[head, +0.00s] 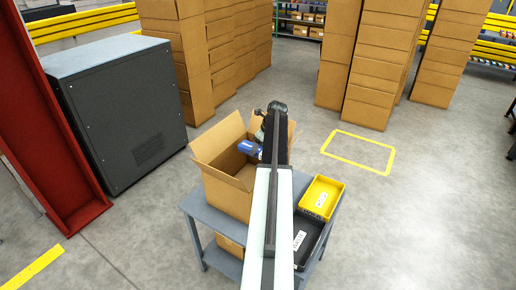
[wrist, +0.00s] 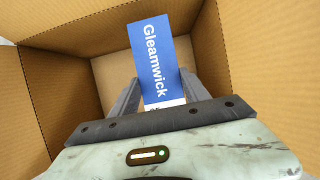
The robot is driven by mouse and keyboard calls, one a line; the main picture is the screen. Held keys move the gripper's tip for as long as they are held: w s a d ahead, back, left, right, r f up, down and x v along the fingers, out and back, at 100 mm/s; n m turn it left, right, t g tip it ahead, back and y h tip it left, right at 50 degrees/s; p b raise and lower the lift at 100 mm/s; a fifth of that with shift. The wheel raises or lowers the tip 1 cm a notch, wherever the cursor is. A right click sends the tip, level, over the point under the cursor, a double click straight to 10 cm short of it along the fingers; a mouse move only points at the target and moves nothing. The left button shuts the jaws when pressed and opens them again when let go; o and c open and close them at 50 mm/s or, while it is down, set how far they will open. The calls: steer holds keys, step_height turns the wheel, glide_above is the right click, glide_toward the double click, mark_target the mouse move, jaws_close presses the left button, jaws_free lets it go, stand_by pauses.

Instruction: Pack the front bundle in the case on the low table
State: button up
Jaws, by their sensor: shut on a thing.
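An open cardboard case (head: 226,188) stands on the low grey table (head: 192,205) with its flaps up. My gripper (head: 262,150) is at the case's opening, with my arm reaching over the table. It is shut on a blue bundle (head: 248,147), partly hidden behind my arm. In the wrist view the blue bundle (wrist: 153,62), lettered "Gleamwick", is between the two fingers of my gripper (wrist: 158,92). The case's walls (wrist: 75,85) surround it and the case floor (wrist: 112,75) shows below. I cannot tell whether the bundle touches the floor.
A yellow bin (head: 322,197) and a black bin (head: 304,238) stand on the table right of the case. A dark grey cabinet (head: 120,105) and a red post (head: 50,130) are at left. Tall carton stacks (head: 375,65) stand behind.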

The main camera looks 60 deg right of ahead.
step_height(320, 180, down, 8)
steer(key=b, duration=0.6)
steer(key=shift+r, duration=0.25)
steer(key=o, duration=1.6)
steer(key=p+v, duration=0.6)
steer(key=v, duration=0.1)
steer(key=shift+w+r, duration=0.1)
steer(key=shift+w, duration=0.05)
steer(key=shift+s+r+p, duration=0.3)
steer(key=shift+r+p, duration=0.1)
steer(key=shift+p, duration=0.1)
steer(key=shift+f, duration=0.1)
